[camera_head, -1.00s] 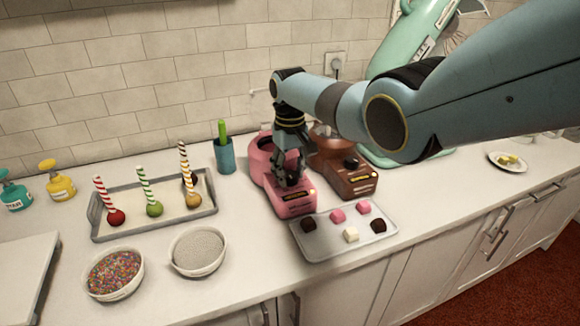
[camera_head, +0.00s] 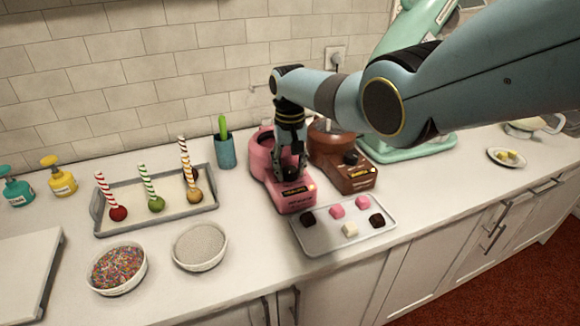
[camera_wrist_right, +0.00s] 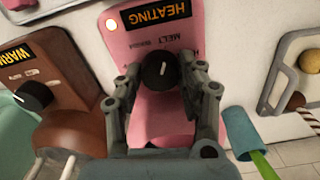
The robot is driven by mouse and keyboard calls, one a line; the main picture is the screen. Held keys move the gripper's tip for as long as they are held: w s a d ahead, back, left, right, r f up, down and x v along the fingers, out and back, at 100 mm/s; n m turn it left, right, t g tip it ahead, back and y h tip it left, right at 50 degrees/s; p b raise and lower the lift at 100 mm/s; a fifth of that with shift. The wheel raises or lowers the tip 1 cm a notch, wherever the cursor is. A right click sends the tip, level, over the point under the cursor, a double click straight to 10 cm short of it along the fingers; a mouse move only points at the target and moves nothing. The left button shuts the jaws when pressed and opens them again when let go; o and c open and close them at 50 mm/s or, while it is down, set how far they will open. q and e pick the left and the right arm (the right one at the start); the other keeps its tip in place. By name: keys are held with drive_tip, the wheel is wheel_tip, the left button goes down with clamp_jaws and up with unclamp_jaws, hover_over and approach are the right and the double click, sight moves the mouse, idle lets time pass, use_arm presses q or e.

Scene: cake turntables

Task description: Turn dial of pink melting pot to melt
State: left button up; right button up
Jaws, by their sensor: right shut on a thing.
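The pink melting pot (camera_head: 297,202) stands on the counter, its sloped front panel facing the front edge. In the right wrist view its panel (camera_wrist_right: 185,45) carries a "HEATING" label, a lit orange lamp and the word "MELT". My right gripper (camera_head: 288,176) reaches down over the panel from above. In the right wrist view its fingers (camera_wrist_right: 160,75) are shut on the black dial (camera_wrist_right: 160,70), one on each side. The white mark on the dial is nearly upright in that view. My left gripper is not in view.
The brown melting pot (camera_head: 345,178) stands close on the right. A tray of chocolates (camera_head: 330,240) lies just in front. A tray of candy apples (camera_head: 130,222), two bowls and a teal cup (camera_head: 225,152) are on the left.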

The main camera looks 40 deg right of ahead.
sight(289, 170)
drive_tip(key=o, duration=1.2)
wheel_tip(289, 170, up, 12)
